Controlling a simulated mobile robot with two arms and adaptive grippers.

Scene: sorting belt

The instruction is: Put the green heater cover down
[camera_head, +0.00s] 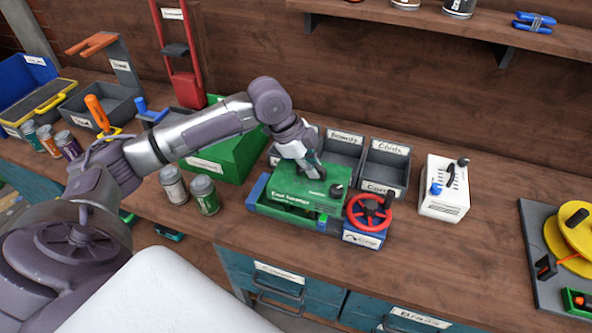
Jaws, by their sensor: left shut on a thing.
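The green heater cover (290,183) is a flat green panel with white lettering and a black knob near its right end. It is over a green box with blue ends (283,211) on the bench. I cannot tell whether the cover touches the box. My left gripper (313,172) comes down from above and is shut on the cover near the middle of its top. The fingertips are partly hidden by the gripper itself. My right gripper does not show.
A red handwheel on a blue base (361,239) stands close at the cover's right. Grey bins (384,169) are behind, and a white switch box (444,187) is farther right. Two cans (204,194) and a large green box stand left. Bare bench (470,260) lies at right.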

